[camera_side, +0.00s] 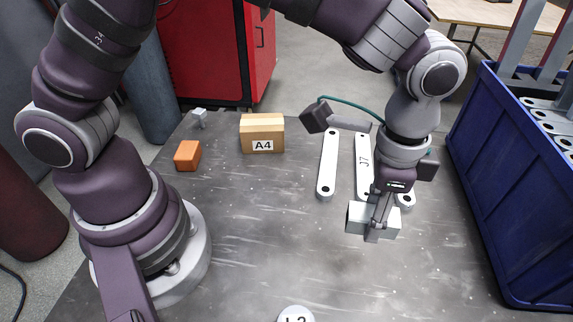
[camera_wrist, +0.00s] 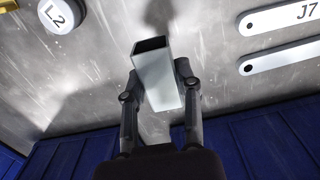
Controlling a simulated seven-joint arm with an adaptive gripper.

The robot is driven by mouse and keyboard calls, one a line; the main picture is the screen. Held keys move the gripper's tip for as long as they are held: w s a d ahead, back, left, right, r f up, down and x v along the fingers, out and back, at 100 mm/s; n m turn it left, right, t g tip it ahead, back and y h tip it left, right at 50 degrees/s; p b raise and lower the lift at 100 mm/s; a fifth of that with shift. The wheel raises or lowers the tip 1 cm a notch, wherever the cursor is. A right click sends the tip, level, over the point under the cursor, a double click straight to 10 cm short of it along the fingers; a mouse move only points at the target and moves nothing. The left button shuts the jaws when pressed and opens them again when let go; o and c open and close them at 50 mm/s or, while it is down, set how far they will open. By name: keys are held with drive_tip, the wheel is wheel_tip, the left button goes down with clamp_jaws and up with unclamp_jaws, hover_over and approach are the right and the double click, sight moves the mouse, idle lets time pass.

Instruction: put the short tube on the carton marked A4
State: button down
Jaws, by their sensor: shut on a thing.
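The short tube (camera_wrist: 158,82) is a pale grey square tube with an open, dark end. My gripper (camera_wrist: 160,88) is shut on it, with one finger on each side, in the wrist view. In the side view the tube (camera_side: 357,217) is in my gripper (camera_side: 376,222) at the right of the table; I cannot tell how far it is above the surface. The carton marked A4 (camera_side: 262,133) is a brown box standing at the back of the table, to the left of my gripper. Its top shows nothing on it.
Flat white brackets lie behind my gripper, one plain (camera_side: 328,163) and one marked J7 (camera_side: 364,165). An orange block (camera_side: 187,156) and a small grey piece (camera_side: 199,117) lie left of the carton. A round L2 piece (camera_side: 296,314) is at the front. A blue bin (camera_side: 505,190) stands right.

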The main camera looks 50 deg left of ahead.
drive_tip(key=s+a+r+n, duration=0.2)
drive_tip(key=a+n, duration=0.8)
drive_tip(key=a, duration=0.7)
drive_tip(key=s+a+n, duration=0.8)
hover_over(262, 122)
wheel_tip(262, 122, down, 2)
drive_tip(key=shift+f+n, duration=0.15)
drive_tip(key=shift+n, duration=0.15)
drive_tip(key=shift+f, duration=1.7)
drive_tip(key=shift+f, duration=0.1)
drive_tip(key=c, duration=0.8)
unclamp_jaws()
